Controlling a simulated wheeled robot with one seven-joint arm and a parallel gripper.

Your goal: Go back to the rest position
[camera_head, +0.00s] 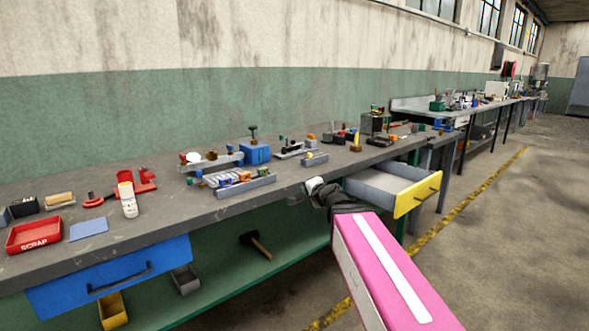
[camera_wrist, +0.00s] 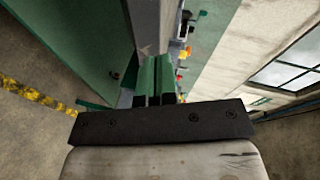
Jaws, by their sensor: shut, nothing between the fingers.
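My arm, with a pink and white link, reaches from the lower right in the head view. My gripper (camera_head: 298,195) is at the bench's front edge, left of the open yellow-fronted drawer (camera_head: 405,192). The grey workbench top (camera_head: 120,232) runs along the wall. No held object shows in either view.
A red scrap tray (camera_head: 34,234), a white bottle (camera_head: 128,200) and a grey parts tray (camera_head: 245,191) stand on the bench. A blue drawer (camera_head: 110,277) is below it. A hammer (camera_head: 256,244) lies on the lower shelf. The floor at right is clear.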

